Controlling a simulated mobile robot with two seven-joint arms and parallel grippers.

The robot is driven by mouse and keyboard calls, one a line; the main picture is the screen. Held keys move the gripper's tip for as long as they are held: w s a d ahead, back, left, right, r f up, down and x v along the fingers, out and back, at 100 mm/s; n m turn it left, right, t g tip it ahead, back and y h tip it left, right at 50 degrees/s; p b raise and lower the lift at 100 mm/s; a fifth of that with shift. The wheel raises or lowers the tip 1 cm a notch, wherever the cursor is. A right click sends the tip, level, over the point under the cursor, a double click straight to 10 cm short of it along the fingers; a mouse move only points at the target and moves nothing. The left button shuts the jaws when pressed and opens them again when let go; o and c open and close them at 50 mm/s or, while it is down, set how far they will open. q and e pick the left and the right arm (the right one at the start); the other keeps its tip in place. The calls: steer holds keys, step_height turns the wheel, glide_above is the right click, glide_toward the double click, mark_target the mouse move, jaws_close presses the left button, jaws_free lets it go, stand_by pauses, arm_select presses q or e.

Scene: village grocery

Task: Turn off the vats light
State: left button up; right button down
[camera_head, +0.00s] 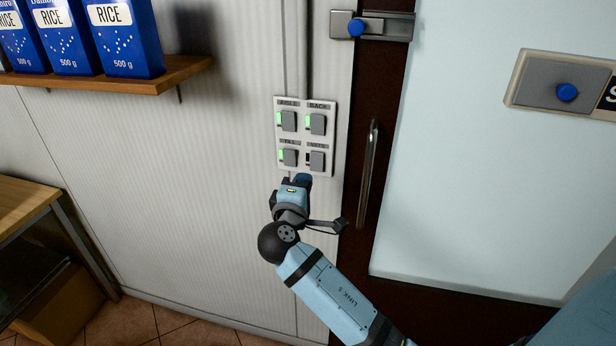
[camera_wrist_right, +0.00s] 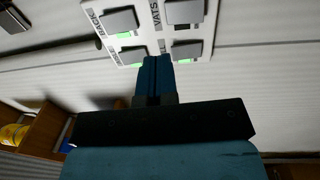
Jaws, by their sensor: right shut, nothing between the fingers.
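The switch panel (camera_head: 325,169) is a white plate on the wall left of the dark door frame. It carries several grey rocker switches. The vats switch (camera_head: 317,161) is at its lower right, and the small window beside it looks dark. In the wrist view the vats switch (camera_wrist_right: 185,11) is at the top, just past my fingertips. My right gripper (camera_head: 302,178) is shut and empty, just below the vats switch; it also shows in the wrist view (camera_wrist_right: 156,62). I cannot tell whether it touches the panel. My left gripper is not in view.
The aisle (camera_head: 289,121), back (camera_head: 318,124) and till (camera_head: 290,157) switches show green windows. A vertical door handle (camera_head: 368,175) stands close right of the panel. A shelf (camera_head: 150,83) with blue rice boxes (camera_head: 129,40) is at upper left. A wooden table (camera_head: 22,205) is at left.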

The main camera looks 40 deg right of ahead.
steer(key=v, duration=0.3)
steer(key=shift+s+a+r, duration=0.25)
steer(key=shift+a+r, duration=0.1)
steer(key=shift+r, duration=0.05)
steer(key=shift+f, duration=0.1)
steer(key=s+a+f+n+y+p, duration=0.1)
steer(key=s+a+f+y, duration=0.1)
steer(key=f+y, duration=0.45)
steer(key=s+a+f+n+y+p, duration=0.1)
steer(key=s+a+f+y+p, duration=0.15)
steer(key=f, duration=0.65)
steer(key=s+a+f+m+y+p, duration=0.1)
steer(key=s+a+f+m+y, duration=0.1)
steer(key=s, duration=0.4)
steer(key=s+a+f+m+g+y, duration=0.1)
steer(key=s+a+f+m+y, duration=0.1)
steer(key=s+f, duration=0.3)
steer(key=s+a+f+m+y+p, duration=0.1)
steer(key=s+a+f+m+y, duration=0.1)
steer(key=s, duration=0.4)
steer(key=f+m+y, duration=0.1)
steer(key=y, duration=0.1)
steer(key=shift+s+a+f+y+p, duration=0.15)
steer(key=shift+s+f+y+p, duration=0.1)
steer(key=shift+s+y+p, duration=0.05)
